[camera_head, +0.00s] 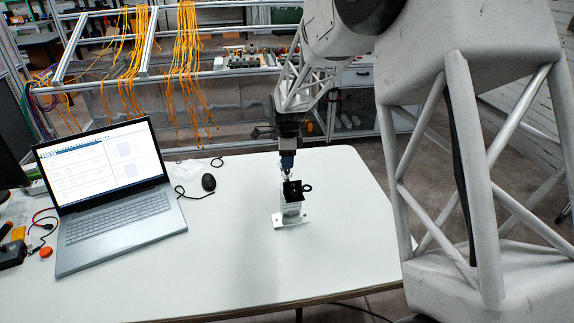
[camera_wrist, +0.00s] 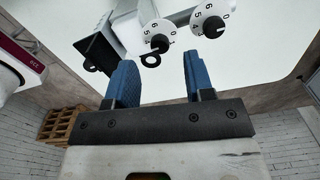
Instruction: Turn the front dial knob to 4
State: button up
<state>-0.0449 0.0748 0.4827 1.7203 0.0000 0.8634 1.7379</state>
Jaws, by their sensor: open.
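The small light curtain unit (camera_head: 292,208) stands on the white table in the head view, with a black bracket and ring at its top. The wrist view shows two white numbered dials with black centres: one dial (camera_wrist: 160,36) nearer the middle, one dial (camera_wrist: 210,20) to its right. Digits such as 4, 5, 6 and 0 show; I cannot tell either setting or which dial is the front one. My gripper (camera_wrist: 160,64) is open, its blue fingers apart and empty, with the middle dial beyond the gap. In the head view my gripper (camera_head: 287,172) is just above the unit, partly hiding its top.
A laptop (camera_head: 110,190) and a black mouse (camera_head: 208,182) are left of the unit. Cables and small parts lie at the table's left edge. The table (camera_head: 345,230) is clear right of the unit. A rack with yellow cables (camera_head: 190,60) stands behind.

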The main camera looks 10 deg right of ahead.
jog(key=shift+r, duration=2.15)
jog(key=shift+s+r, duration=0.15)
jog(key=s+d+r+n, duration=0.1)
jog(key=s+r+n, duration=0.25)
jog(key=s, duration=0.35)
jog(key=s+d+r+n+t, duration=0.1)
jog(key=s+r+n, duration=0.2)
jog(key=s+r, duration=0.35)
jog(key=s+d+r+n, duration=0.1)
jog(key=s+r+n, duration=0.15)
jog(key=s, duration=0.65)
jog(key=s+n+t, duration=0.1)
jog(key=s+n, duration=0.9)
jog(key=s, duration=1.2)
jog(key=shift+s+d+f+t, duration=0.3)
jog(key=shift+s+d+f, duration=0.1)
